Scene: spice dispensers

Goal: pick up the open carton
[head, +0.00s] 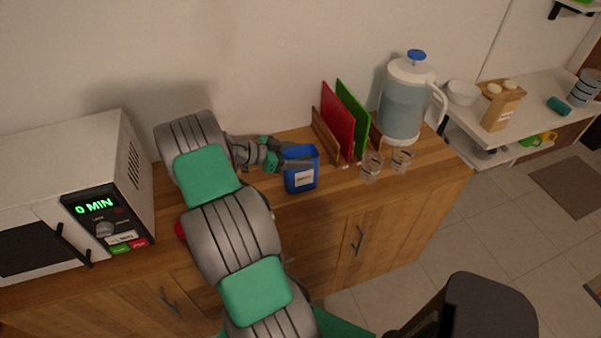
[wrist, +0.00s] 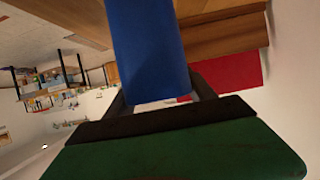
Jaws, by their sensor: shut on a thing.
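The open carton (head: 301,176) is a blue box with a white label and an open top. It is upright at the front part of the wooden counter in the head view. My gripper (head: 297,162) reaches it from the left and is shut on it near its top. In the wrist view the blue carton (wrist: 150,50) fills the middle between the fingers of my gripper (wrist: 158,100). Whether its base touches the counter cannot be told.
Red and green boards (head: 339,122) stand in a wooden rack behind right of the carton. Two glasses (head: 372,165) and a water jug (head: 404,100) are further right. A microwave (head: 70,190) is at the left. A side table (head: 540,110) stands at the far right.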

